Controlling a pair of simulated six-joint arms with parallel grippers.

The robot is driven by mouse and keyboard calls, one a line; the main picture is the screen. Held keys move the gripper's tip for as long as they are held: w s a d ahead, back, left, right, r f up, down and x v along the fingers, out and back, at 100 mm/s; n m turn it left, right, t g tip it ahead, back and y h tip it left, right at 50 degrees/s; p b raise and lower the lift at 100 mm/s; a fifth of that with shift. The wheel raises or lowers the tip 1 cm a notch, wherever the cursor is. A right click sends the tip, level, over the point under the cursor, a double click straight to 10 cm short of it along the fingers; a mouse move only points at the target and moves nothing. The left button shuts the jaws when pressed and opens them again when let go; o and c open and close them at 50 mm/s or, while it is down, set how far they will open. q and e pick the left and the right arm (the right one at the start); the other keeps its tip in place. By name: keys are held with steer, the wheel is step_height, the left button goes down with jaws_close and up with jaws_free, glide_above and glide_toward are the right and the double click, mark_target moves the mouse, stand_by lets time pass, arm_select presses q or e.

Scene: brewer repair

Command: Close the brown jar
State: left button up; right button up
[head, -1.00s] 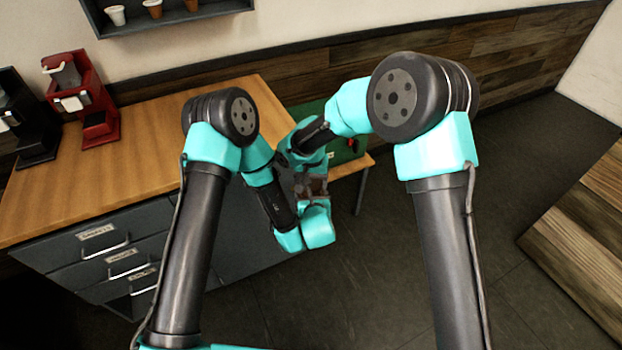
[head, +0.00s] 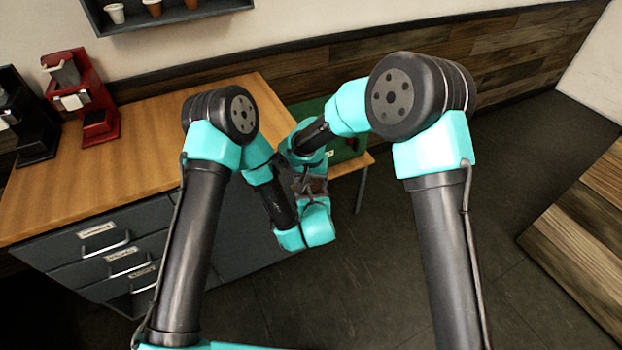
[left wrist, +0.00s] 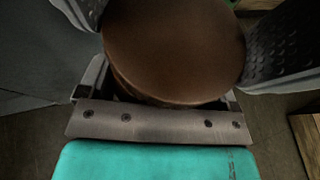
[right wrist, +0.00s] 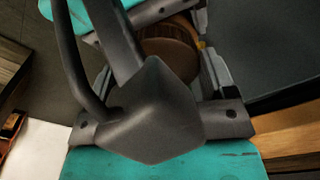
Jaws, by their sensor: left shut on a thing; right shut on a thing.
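In the left wrist view a smooth, round brown face of the brown jar (left wrist: 175,48) fills the space between the textured fingers of my left gripper (left wrist: 178,40), which is shut on it. In the right wrist view a brown round piece (right wrist: 168,42) with a darker rim sits between the fingers of my right gripper (right wrist: 165,60), shut on it. A dark grey part in front hides much of it. I cannot tell which piece is lid and which is body, or whether they touch. In the head view the grippers meet closely in front of the counter, with a little brown (head: 318,186) between them.
The wooden counter (head: 140,175) with labelled drawers (head: 110,240) is on the left. A red brewer (head: 85,95) and a black one (head: 30,120) stand on it. A green thing (head: 350,145) is behind my grippers. Open dark floor (head: 450,220) lies to the right.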

arm_select(q)
steer(key=shift+r, duration=0.1)
arm_select(e)
steer(key=shift+f, duration=0.4)
steer(key=shift+c, duration=0.4)
arm_select(q)
steer(key=c, duration=0.4)
arm_select(e)
steer(key=o, duration=0.6)
arm_select(q)
steer(key=shift+o, duration=0.3)
arm_select(e)
steer(key=o, duration=0.4)
steer(key=shift+r, duration=2.3)
steer(key=shift+a, duration=0.1)
steer(key=shift+c, duration=0.2)
